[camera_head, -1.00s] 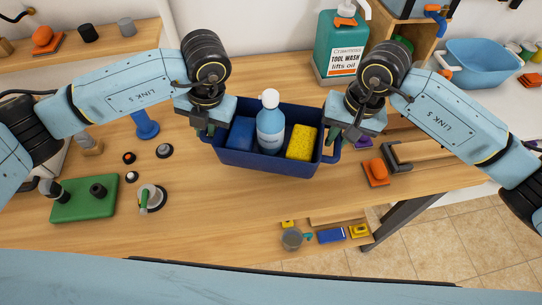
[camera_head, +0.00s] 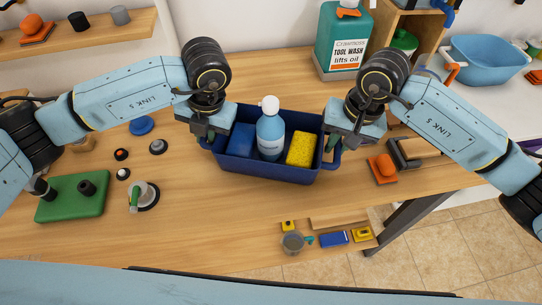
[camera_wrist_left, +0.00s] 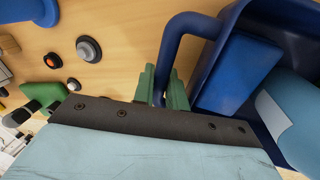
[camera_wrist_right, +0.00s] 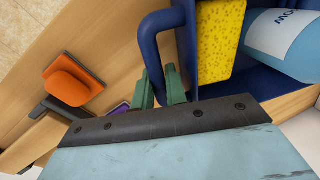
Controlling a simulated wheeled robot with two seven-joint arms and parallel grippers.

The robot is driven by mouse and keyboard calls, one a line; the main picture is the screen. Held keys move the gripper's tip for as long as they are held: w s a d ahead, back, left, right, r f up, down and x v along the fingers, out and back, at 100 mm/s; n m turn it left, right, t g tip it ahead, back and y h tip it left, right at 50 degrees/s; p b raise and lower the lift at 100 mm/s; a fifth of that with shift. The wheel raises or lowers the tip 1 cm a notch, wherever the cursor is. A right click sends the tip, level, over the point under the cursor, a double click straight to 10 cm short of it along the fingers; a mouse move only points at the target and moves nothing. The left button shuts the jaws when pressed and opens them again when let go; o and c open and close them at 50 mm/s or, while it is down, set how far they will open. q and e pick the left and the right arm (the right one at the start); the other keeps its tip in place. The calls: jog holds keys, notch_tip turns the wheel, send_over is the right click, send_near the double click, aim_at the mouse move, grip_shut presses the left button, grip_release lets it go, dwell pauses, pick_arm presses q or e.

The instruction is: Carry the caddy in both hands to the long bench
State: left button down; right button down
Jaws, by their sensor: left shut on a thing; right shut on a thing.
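The dark blue caddy (camera_head: 262,172) is in the middle of the head view, over the wooden workbench. It holds a blue block (camera_head: 240,140), a pale blue bottle (camera_head: 270,135) with a white cap, and a yellow sponge (camera_head: 300,149). My left gripper (camera_head: 209,139) is shut on the caddy's left handle, and its green fingers close around the handle bar in the left wrist view (camera_wrist_left: 165,88). My right gripper (camera_head: 332,145) is shut on the right handle, also seen in the right wrist view (camera_wrist_right: 160,86). Whether the caddy's base touches the bench is hard to tell.
The wooden bench (camera_head: 200,215) holds a green board (camera_head: 72,198) at left. A green tool wash jug (camera_head: 343,42) stands behind the caddy. An orange block (camera_head: 382,168) and a grey bracket (camera_head: 405,155) lie right. A blue basin (camera_head: 487,60) is far right.

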pick_arm(q)
jog(key=c, duration=1.4)
grip_release()
jog(key=shift+f, duration=0.15)
pick_arm(e)
jog(key=c, duration=1.4)
grip_release()
jog(key=shift+f, duration=0.1)
pick_arm(q)
jog(key=shift+c, duration=0.3)
